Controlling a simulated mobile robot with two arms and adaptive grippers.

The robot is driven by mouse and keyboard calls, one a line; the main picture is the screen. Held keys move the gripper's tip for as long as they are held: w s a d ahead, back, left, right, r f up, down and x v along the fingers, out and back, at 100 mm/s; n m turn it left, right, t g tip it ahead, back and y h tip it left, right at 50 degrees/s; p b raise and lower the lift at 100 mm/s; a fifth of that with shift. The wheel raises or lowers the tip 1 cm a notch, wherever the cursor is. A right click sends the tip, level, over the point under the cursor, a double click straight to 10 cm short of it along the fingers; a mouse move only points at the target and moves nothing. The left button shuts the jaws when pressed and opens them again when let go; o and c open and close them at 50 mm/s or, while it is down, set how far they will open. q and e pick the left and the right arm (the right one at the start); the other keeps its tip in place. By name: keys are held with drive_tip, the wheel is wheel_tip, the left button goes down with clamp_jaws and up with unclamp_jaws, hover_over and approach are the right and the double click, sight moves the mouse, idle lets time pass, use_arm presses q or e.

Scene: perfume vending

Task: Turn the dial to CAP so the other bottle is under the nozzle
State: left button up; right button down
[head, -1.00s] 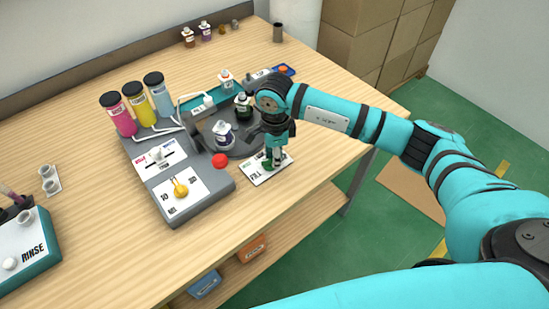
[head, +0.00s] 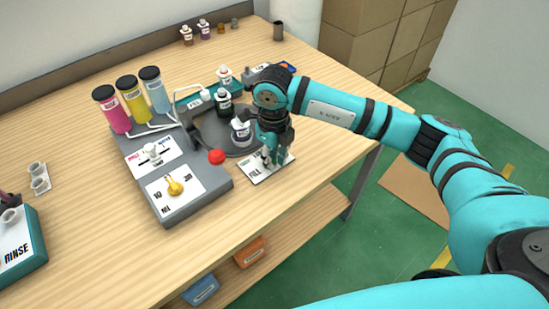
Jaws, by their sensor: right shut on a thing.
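My right gripper (head: 269,160) points down over the white card (head: 257,178) beside the turntable, shut on the dial, which its fingers mostly hide. Lettering that seems to read FILL shows on the card's left part; the CAP mark is not readable. The grey round turntable (head: 212,131) carries two bottles. A dark bottle (head: 224,105) with a white label stands at its back left, close to the nozzle (head: 206,95). Whether either is exactly under the nozzle I cannot tell. My left gripper is out of view.
A red button (head: 216,157) and a yellow knob (head: 175,187) are on the grey machine base. Pink, yellow and blue cylinders (head: 132,101) stand behind it. A RINSE unit (head: 18,243) is at far left. The table front is clear.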

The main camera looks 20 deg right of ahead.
drive_tip(key=shift+a+r+m, duration=0.1)
drive_tip(key=shift+m, duration=0.8)
drive_tip(key=c, duration=1.3)
unclamp_jaws()
drive_tip(key=shift+c, duration=0.2)
wheel_tip(320, 180, up, 12)
drive_tip(key=shift+s, duration=0.1)
